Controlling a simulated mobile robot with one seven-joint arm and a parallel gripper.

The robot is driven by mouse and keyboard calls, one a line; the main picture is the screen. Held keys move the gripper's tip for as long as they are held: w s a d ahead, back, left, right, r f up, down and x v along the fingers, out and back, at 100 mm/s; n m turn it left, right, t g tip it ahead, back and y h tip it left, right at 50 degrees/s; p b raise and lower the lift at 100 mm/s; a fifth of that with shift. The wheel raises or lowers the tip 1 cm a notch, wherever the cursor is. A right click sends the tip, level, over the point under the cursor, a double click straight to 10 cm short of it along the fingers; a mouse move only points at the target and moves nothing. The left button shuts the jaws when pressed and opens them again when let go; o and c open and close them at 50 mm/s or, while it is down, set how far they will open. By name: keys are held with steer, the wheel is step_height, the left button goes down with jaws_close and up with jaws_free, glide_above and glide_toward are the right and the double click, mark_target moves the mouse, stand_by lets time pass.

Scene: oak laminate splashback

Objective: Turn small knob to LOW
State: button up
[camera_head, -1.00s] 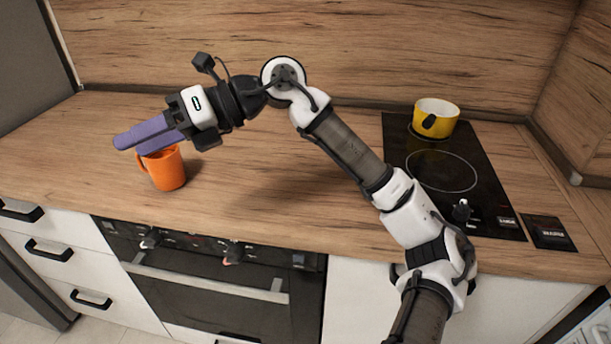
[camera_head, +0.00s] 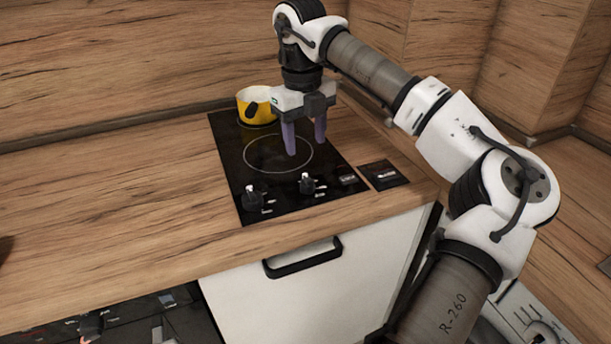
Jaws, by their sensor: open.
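The black cooktop (camera_head: 228,150) is set into the wooden counter and has two knobs near its front edge. The left knob (camera_head: 252,196) and the right knob (camera_head: 306,184) are dark with pale pointers. The right one looks slightly smaller; I cannot tell for sure which is the small knob. The markings beside them are too small to read. My gripper (camera_head: 305,146) points down, open and empty, its two purple fingers apart above the rear right part of the cooktop. It is behind the knobs in the picture and touches neither.
A yellow pot (camera_head: 256,101) stands on the rear burner, left of my gripper. A small black panel (camera_head: 384,175) lies right of the cooktop. A cabinet handle (camera_head: 303,258) juts out below the counter edge. The counter left of the cooktop is clear.

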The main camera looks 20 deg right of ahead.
mark_target(307, 177)
steer(key=f, duration=0.5)
steer(key=f+p, duration=0.1)
steer(key=f, duration=0.4)
steer(key=shift+w+d+f, duration=0.1)
steer(key=shift+d+f, duration=0.1)
steer(key=shift+f, duration=0.15)
steer(key=c, duration=1)
